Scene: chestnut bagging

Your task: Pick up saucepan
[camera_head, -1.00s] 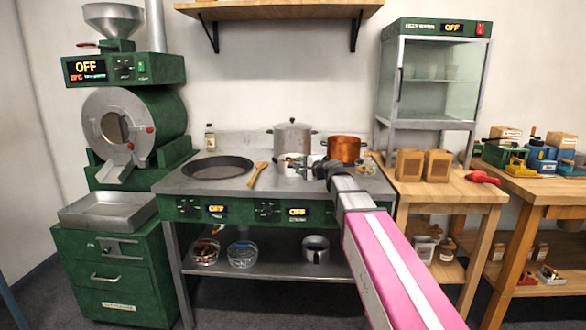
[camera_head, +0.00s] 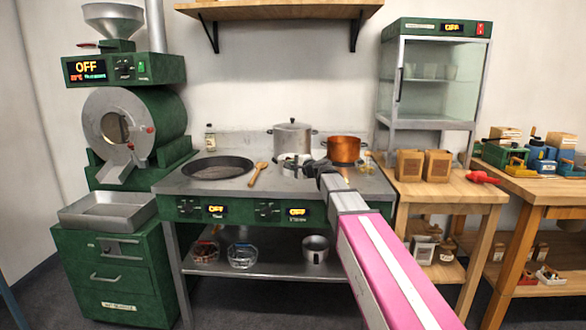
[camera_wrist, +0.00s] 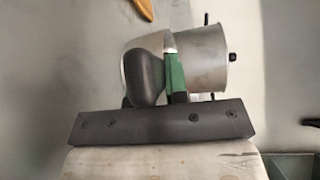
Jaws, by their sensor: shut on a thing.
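The saucepan (camera_head: 288,160) is a small silver pan over the back of the steel counter, in front of the tall lidded pot. My gripper (camera_head: 311,167) reaches in from the right and is shut on it. In the wrist view the saucepan (camera_wrist: 150,43) is a pale metal shape beyond my gripper (camera_wrist: 146,78). A green strip beside it is hard to make out. The handle and the grip point are mostly hidden. I cannot tell whether the pan touches the counter.
The tall steel pot (camera_head: 292,138) and a copper pot (camera_head: 343,149) stand close behind. A wide dark pan (camera_head: 217,167) and a wooden spoon (camera_head: 257,174) lie to the left. A wooden side table (camera_head: 450,190) with brown boxes is at right. The counter's front middle is clear.

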